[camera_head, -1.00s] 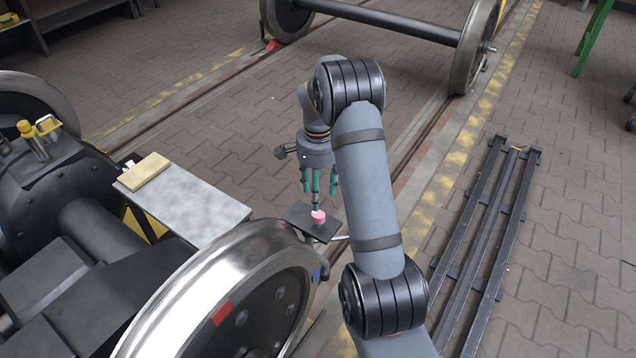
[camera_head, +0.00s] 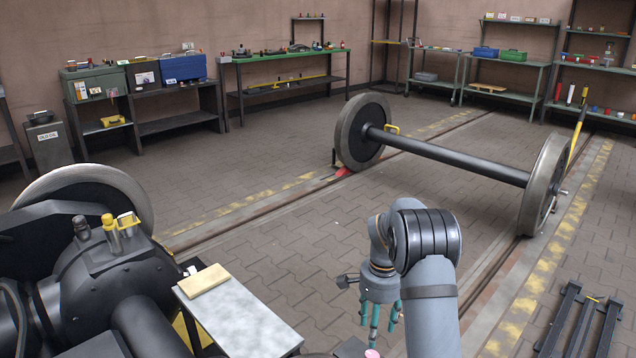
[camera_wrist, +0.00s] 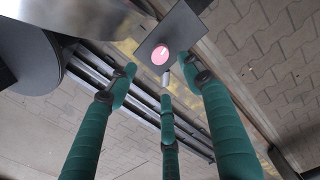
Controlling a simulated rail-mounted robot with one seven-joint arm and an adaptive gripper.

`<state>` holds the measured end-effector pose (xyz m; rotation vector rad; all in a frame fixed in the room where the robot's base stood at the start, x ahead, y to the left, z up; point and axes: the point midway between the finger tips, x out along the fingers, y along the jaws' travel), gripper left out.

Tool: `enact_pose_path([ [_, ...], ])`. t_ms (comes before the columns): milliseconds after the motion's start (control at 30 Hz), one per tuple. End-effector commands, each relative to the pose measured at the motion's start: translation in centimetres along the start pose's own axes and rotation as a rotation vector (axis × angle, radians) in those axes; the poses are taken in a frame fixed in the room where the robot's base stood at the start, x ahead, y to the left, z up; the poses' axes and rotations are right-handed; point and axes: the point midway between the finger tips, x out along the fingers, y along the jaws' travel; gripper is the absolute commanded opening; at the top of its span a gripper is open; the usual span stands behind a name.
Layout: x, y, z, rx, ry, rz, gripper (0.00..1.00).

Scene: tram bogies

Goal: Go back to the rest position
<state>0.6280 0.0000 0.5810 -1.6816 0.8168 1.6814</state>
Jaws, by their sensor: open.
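My gripper (camera_head: 380,322) has teal fingers spread apart and pointing down. In the wrist view the fingers (camera_wrist: 165,95) show nothing clasped between them. A pink round piece (camera_head: 372,353) lies on a small dark plate (camera_head: 350,348) just below the fingertips, at the bottom edge of the head view. In the wrist view the pink piece (camera_wrist: 160,56) sits on the dark plate (camera_wrist: 178,30), beyond the fingertips. A small pale cylinder (camera_wrist: 166,77) shows near the middle fingertip; I cannot tell whether they touch.
A grey metal shelf (camera_head: 240,318) with a tan block (camera_head: 203,280) stands left of my gripper, beside a dark bogie (camera_head: 125,270). A wheelset (camera_head: 445,152) stands on the rails behind. Dark metal bars (camera_head: 585,325) lie at right. Paved floor (camera_head: 300,235) between is clear.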

Motion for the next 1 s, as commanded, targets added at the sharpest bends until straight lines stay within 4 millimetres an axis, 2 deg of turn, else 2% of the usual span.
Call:
enact_pose_path([
  [300,6.2,0.1,0.1,0.0,-0.003,0.003,0.5],
  [500,9.2,0.1,0.1,0.0,-0.003,0.002,0.5],
  [700,10.4,0.0,0.0,0.0,0.0,0.0,0.5],
  [1000,10.4,0.0,0.0,-0.013,0.0,-0.001,0.5],
])
